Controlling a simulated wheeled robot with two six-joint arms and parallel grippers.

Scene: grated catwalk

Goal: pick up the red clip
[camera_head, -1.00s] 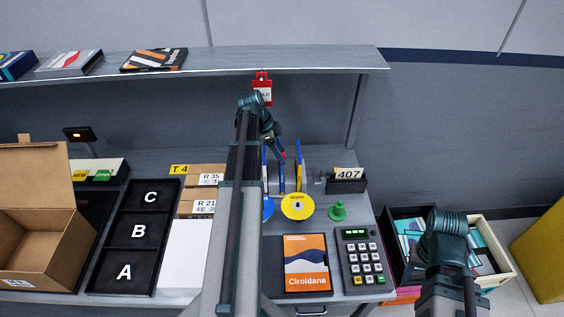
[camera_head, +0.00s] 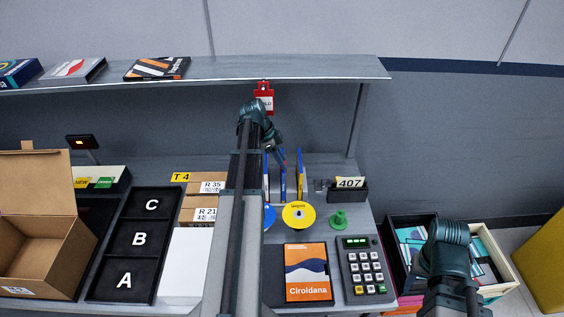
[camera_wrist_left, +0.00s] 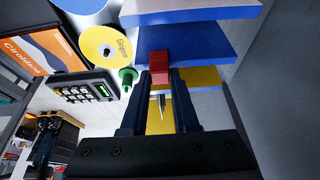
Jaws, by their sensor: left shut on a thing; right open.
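The red clip (camera_wrist_left: 160,66) is a small red block between the fingertips of my left gripper (camera_wrist_left: 160,78) in the left wrist view. The fingers are shut on it, beside blue and yellow upright panels. In the head view my left gripper (camera_head: 283,160) points down beside the blue (camera_head: 283,183) and yellow (camera_head: 300,172) panels; only a speck of red shows at its tip. My right arm comes in at the lower right; its gripper is out of sight.
A red holder with a white tag (camera_head: 263,98) hangs at the shelf edge (camera_head: 330,76). A yellow disc (camera_head: 299,215), green peg (camera_head: 339,219), keypad (camera_head: 364,268), orange book (camera_head: 307,272) and card holder (camera_head: 349,190) stand nearby. Black letter trays (camera_head: 139,240) lie left.

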